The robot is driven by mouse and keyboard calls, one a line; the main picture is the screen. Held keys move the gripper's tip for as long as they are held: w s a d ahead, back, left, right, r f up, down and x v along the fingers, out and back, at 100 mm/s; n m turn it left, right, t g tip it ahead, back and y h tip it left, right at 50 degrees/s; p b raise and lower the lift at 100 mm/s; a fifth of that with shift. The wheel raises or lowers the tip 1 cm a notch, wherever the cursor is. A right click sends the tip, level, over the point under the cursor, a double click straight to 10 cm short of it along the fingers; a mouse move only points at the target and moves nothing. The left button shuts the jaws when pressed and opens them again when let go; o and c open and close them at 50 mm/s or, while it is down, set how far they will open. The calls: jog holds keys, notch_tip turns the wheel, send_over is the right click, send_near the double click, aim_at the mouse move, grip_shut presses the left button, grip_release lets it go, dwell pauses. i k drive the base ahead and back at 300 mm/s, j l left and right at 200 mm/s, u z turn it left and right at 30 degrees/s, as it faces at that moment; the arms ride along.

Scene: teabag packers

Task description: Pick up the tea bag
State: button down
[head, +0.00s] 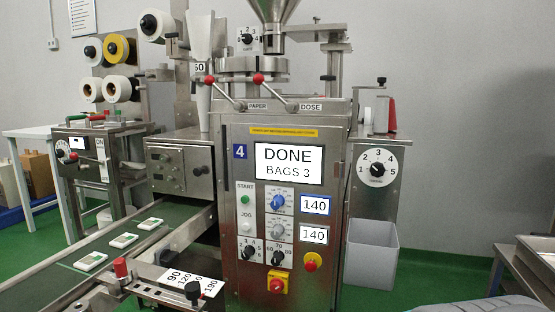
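Three tea bags lie on the green conveyor belt (60,280) at the lower left in the head view. They are flat, pale packets with green marks. The nearest tea bag (90,262) lies lowest on the belt, the middle tea bag (123,240) lies beyond it, and the farthest tea bag (151,224) lies closest to the machine. They are spaced apart in a row. My gripper is not in view.
The packing machine (232,215) stands in the centre, its screen (288,163) reading "DONE BAGS 3". A metal rail with a red knob (120,267) and a black knob (193,290) edges the belt's near side. A grey bin (370,255) hangs at the machine's right. A metal table (535,262) stands far right.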

aim_at(91, 261)
jog(key=u, duration=1.45)
jog(key=j+z, duration=0.1)
jog(key=j, duration=0.6)
